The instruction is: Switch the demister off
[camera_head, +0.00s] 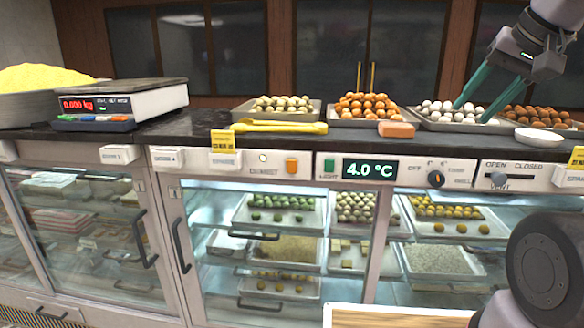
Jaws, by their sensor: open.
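The demister switch (292,166) is a small orange rocker on the counter's front control strip, just right of the "DEMIST" label. A small pale, lit-looking indicator lamp (263,158) sits above that label. I cannot tell the rocker's tilt at this size. My gripper (470,114) is at the upper right, with two teal fingers apart and pointing down-left. It is open and looks empty, in front of or above a tray of white sweets, well to the right of the switch.
Right of the switch are a green light switch (329,168), a 4.0 °C display (370,169), a rotary knob (436,179) and a vent slider (498,180). Yellow tongs (275,127) and an orange-brown block (396,130) lie near the counter edge. A scale (125,100) stands left.

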